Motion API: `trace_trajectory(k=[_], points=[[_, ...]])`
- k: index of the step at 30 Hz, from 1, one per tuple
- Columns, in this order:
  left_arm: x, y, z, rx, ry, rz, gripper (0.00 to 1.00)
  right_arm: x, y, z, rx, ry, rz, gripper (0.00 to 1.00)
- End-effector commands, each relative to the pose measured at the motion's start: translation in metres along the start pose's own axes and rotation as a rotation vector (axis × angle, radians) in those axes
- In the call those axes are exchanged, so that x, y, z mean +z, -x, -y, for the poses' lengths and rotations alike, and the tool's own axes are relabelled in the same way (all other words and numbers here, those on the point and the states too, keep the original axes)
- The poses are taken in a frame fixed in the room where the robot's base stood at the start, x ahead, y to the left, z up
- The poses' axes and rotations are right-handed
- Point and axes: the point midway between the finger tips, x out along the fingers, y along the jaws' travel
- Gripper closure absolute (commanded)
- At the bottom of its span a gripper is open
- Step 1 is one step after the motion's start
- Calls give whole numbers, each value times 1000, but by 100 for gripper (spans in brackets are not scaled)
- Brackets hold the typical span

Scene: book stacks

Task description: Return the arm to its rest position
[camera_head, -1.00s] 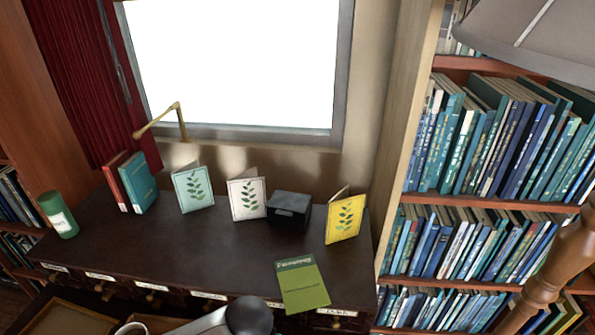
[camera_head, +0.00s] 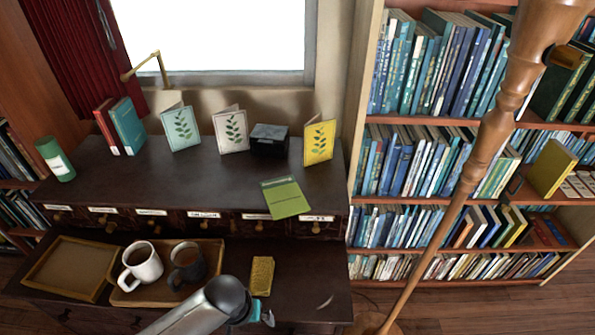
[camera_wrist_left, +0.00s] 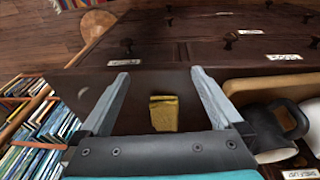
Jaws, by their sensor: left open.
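My left arm comes in from the bottom edge of the head view, and its left gripper (camera_head: 262,312) shows grey and teal just in front of the lower desk surface. In the left wrist view my left gripper (camera_wrist_left: 161,75) has its two grey fingers spread wide with nothing between the tips. A small yellow patterned block (camera_head: 262,276) lies on the lower desk surface, close to the gripper. It also shows in the left wrist view (camera_wrist_left: 164,113), framed between the fingers and apart from both. My right gripper is in neither view.
A wooden tray (camera_head: 211,262) holds a white mug (camera_head: 141,266) and a dark mug (camera_head: 188,265), left of the block. An empty tray (camera_head: 70,268) lies further left. Cards and a green booklet (camera_head: 284,198) are on the upper desk. A wooden lamp pole (camera_head: 470,175) stands right.

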Motion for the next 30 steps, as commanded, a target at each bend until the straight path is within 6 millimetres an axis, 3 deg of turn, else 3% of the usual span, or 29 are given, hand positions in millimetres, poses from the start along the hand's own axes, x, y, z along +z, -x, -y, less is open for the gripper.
trace_trajectory(k=[1,3,5,8,11,15,18,22,25,30], points=[[10,-23,6,4,8,3,0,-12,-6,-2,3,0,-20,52],[22,-50,17,6,7,-8,0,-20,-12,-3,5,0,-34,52],[36,-76,29,4,4,-17,0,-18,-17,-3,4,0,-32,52],[75,-120,50,-10,-13,-19,0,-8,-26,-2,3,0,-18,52],[130,-158,71,-30,-43,-6,0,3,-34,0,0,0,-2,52],[223,-195,89,-49,-103,36,0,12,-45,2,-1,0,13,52],[281,-206,94,-54,-145,66,0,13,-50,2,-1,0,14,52],[330,-210,94,-52,-182,92,0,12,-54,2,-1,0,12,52],[348,-210,92,-50,-198,101,0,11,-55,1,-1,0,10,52],[353,-209,92,-50,-205,102,0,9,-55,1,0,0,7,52]])
